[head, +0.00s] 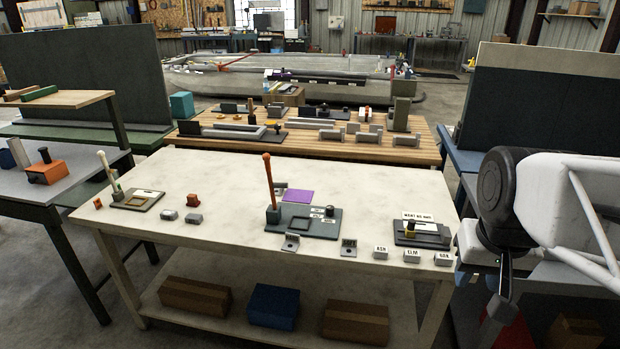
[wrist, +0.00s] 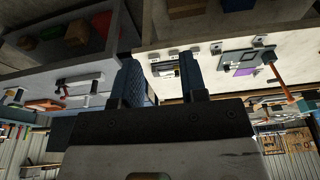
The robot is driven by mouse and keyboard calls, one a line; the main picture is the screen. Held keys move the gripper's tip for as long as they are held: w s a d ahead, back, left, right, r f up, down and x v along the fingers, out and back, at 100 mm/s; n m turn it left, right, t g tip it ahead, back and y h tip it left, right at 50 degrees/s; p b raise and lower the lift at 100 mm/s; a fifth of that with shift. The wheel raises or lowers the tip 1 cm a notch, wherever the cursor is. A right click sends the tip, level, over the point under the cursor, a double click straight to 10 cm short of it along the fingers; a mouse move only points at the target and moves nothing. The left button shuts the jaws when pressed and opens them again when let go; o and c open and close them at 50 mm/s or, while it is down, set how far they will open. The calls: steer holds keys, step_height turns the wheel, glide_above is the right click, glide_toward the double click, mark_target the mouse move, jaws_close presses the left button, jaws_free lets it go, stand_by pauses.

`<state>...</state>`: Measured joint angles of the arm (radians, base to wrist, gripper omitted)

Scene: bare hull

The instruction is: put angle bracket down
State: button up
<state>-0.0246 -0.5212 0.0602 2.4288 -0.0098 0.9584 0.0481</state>
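Two small grey angle brackets stand near the front edge of the pale table (head: 220,185) in the head view: one bracket (head: 290,243) in front of the dark middle plate (head: 318,222), the other bracket (head: 348,248) to its right. Small bracket-like parts also show on the table in the wrist view, too small to tell apart. My gripper (wrist: 159,60) shows in the wrist view with its two dark blue fingers apart and nothing visible between them. The table lies beyond the fingertips. In the head view my arm is at the right, off the table; its fingers are not clear there.
An orange-topped lever (head: 268,180) rises from the middle plate. A purple square (head: 298,196) lies behind it. A dark fixture (head: 422,233) and labelled blocks (head: 411,256) stand at the right front. A left fixture (head: 135,199) has a pale upright handle.

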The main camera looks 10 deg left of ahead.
steer(key=w+a+r, duration=0.2)
steer(key=w+a, duration=0.2)
steer(key=w, duration=0.7)
steer(key=w+a+r, duration=0.1)
steer(key=w+a, duration=0.3)
steer(key=w, duration=0.7)
steer(key=w+a+r, duration=0.2)
steer(key=w+a, duration=0.2)
steer(key=w, duration=0.7)
steer(key=w+a+f+g, duration=0.1)
steer(key=w+a+f, duration=0.3)
steer(key=w+a, duration=0.45)
steer(key=w+a+f, duration=0.3)
steer(key=w+a, duration=0.3)
steer(key=w, duration=0.5)
steer(key=w+a+f, duration=0.8)
steer(key=a+f, duration=0.4)
steer(key=w+a+f+g, duration=0.1)
steer(key=w+a+f, duration=0.7)
steer(key=a+f, duration=0.4)
steer(key=shift+w+a+f, duration=0.15)
steer(key=shift+w+a, duration=0.15)
steer(key=shift+a, duration=0.1)
steer(key=shift+f, duration=1.25)
